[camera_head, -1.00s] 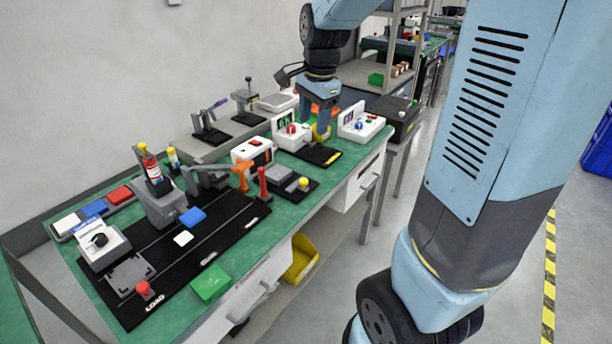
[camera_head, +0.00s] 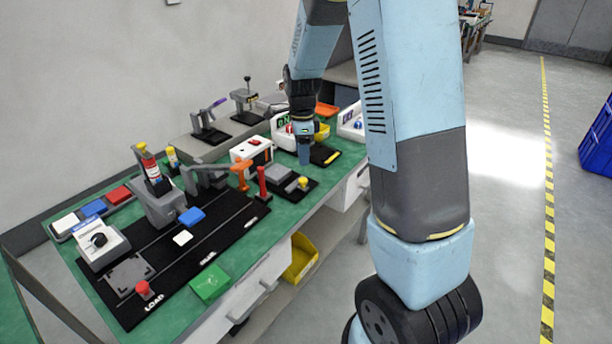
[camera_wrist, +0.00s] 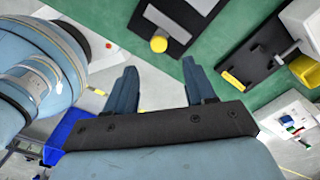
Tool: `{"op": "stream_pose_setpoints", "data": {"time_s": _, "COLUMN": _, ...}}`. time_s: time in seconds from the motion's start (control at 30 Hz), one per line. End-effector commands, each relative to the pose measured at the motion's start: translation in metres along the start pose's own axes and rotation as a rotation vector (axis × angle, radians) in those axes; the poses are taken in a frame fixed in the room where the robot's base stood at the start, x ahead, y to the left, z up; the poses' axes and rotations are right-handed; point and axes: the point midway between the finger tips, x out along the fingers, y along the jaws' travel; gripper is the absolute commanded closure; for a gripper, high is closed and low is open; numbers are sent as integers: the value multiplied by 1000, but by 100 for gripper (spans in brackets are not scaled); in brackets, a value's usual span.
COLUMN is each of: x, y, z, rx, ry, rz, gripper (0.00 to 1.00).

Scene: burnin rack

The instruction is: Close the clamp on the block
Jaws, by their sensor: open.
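My gripper (camera_head: 304,157) is open and empty above the bench, beside the fixture with a grey block (camera_head: 280,173) and a yellow knob (camera_head: 302,183) on a black base. In the wrist view the two fingers (camera_wrist: 160,88) are apart, and the yellow knob (camera_wrist: 158,44) shows beyond the gap between them, not touched. An arm with an orange handle (camera_head: 241,168) reaches out beside a red post (camera_head: 263,180). A purple-handled lever device (camera_head: 208,127) and a black-knobbed device (camera_head: 246,104) stand on the rear ledge. I cannot tell which is the clamp.
A black plate (camera_wrist: 250,62) lies right of the fingers in the wrist view, near a yellow bin (camera_wrist: 307,70). A white box with a red panel (camera_head: 252,150) stands behind the fixture. A black board (camera_head: 215,225) fills the near bench.

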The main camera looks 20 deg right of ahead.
Motion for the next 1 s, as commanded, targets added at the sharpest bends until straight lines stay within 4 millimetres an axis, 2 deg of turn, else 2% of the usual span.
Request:
{"op": "stream_pose_setpoints", "data": {"time_s": 0.03, "x": 11, "y": 1, "z": -1, "rx": 1, "ry": 1, "rz": 4, "gripper": 45}}
{"op": "stream_pose_setpoints", "data": {"time_s": 0.3, "x": 57, "y": 1, "z": -1, "rx": 0, "ry": 1, "rz": 4, "gripper": 45}}
{"op": "stream_pose_setpoints", "data": {"time_s": 0.5, "x": 80, "y": 0, "z": -1, "rx": 1, "ry": 1, "rz": 1, "gripper": 45}}
{"op": "stream_pose_setpoints", "data": {"time_s": 0.7, "x": 90, "y": 0, "z": -1, "rx": 0, "ry": 0, "rz": 0, "gripper": 45}}
{"op": "stream_pose_setpoints", "data": {"time_s": 0.97, "x": 91, "y": 0, "z": -1, "rx": 0, "ry": 0, "rz": -1, "gripper": 45}}
{"op": "stream_pose_setpoints", "data": {"time_s": 1.0, "x": 90, "y": 0, "z": -1, "rx": 0, "ry": 0, "rz": -1, "gripper": 48}}
